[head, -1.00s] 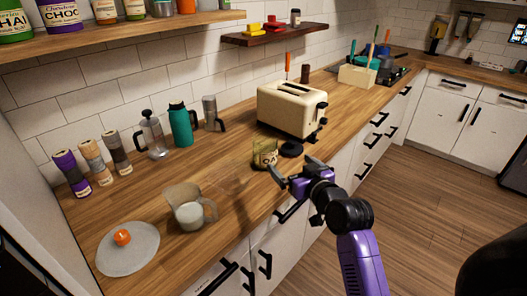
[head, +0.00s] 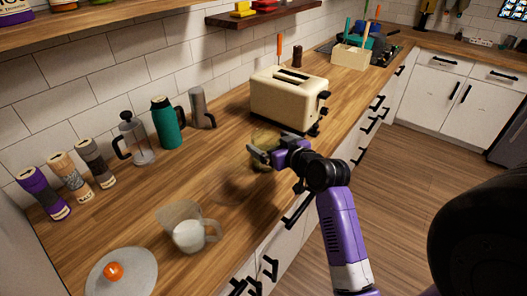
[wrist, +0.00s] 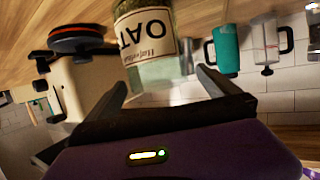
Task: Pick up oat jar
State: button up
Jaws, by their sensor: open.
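The oat jar (wrist: 145,42) is a clear glass jar with a cream label reading "OAT". It appears upside down in the wrist view, just beyond my fingertips. In the head view the jar (head: 263,139) stands on the wooden counter in front of the toaster, mostly hidden behind my gripper. My gripper (head: 265,153) is open and beside the jar on its near side. In the wrist view the two dark fingers of my gripper (wrist: 162,84) are spread wide with nothing between them, and the jar lies ahead of the gap.
A cream toaster (head: 290,98) stands close behind the jar. A dark round lid-like disc (wrist: 80,32) is beside the jar. A green bottle (head: 167,125), a French press (head: 137,140) and a glass pitcher (head: 188,232) stand to the left. Counter between them is clear.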

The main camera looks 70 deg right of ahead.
aim_at(259, 136)
jog(key=shift+p+x, duration=0.75)
jog(key=shift+x, duration=2.45)
jog(key=shift+s+d+f, duration=0.1)
jog(key=c, duration=1.8)
